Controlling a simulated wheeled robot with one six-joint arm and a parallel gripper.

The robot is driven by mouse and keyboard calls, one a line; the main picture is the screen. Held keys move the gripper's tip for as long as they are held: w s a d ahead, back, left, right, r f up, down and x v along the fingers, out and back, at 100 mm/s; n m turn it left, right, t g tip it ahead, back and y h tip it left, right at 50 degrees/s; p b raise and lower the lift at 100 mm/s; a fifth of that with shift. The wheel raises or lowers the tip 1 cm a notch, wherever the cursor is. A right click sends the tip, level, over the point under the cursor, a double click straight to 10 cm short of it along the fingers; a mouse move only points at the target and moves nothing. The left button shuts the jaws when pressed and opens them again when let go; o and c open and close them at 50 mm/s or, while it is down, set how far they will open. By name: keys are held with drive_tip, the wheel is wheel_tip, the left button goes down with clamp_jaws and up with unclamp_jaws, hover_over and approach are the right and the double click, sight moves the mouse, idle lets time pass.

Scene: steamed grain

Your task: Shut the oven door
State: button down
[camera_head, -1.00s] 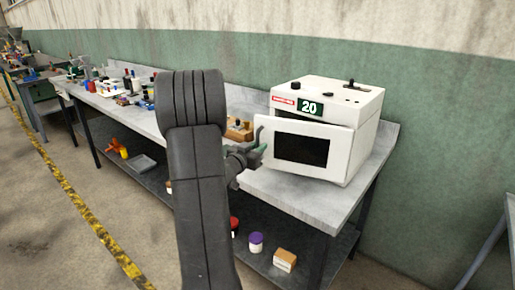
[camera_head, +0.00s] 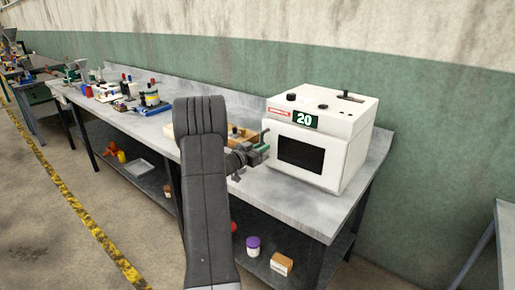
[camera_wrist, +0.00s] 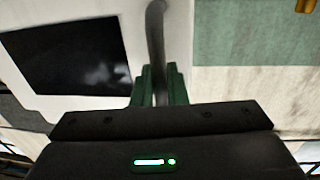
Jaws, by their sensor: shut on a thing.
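The white oven (camera_head: 340,122) with a "20" label stands on the right end of the grey bench. Its door (camera_head: 325,154), with a dark window, looks flush with the oven front; any small gap at its edge cannot be told. The door's grey handle (camera_head: 264,137) is at the door's left side. My gripper (camera_head: 258,150) is at that handle. In the wrist view, my gripper's green fingers (camera_wrist: 161,86) are shut on the upright handle bar (camera_wrist: 156,40), beside the dark door window (camera_wrist: 68,55).
The grey bench (camera_head: 290,205) runs along the wall, with a wooden block (camera_head: 243,140) behind my gripper and several bottles and tools farther left. A lower shelf holds a purple-lidded jar (camera_head: 253,245) and a small box (camera_head: 282,263). Floor in front is clear.

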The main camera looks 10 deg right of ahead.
drive_tip(key=shift+w+d, duration=0.35)
drive_tip(key=shift+w, duration=0.05)
drive_tip(key=shift+r, duration=0.15)
drive_tip(key=c, duration=1.7)
unclamp_jaws()
drive_tip(key=shift+o, duration=0.8)
drive_tip(key=shift+w+d, duration=0.15)
drive_tip(key=shift+d, duration=0.05)
drive_tip(key=shift+a, duration=0.1)
drive_tip(key=b+v, duration=0.2)
drive_tip(key=v, duration=1.1)
drive_tip(key=shift+s+a, duration=0.25)
drive_tip(key=shift+a, duration=0.05)
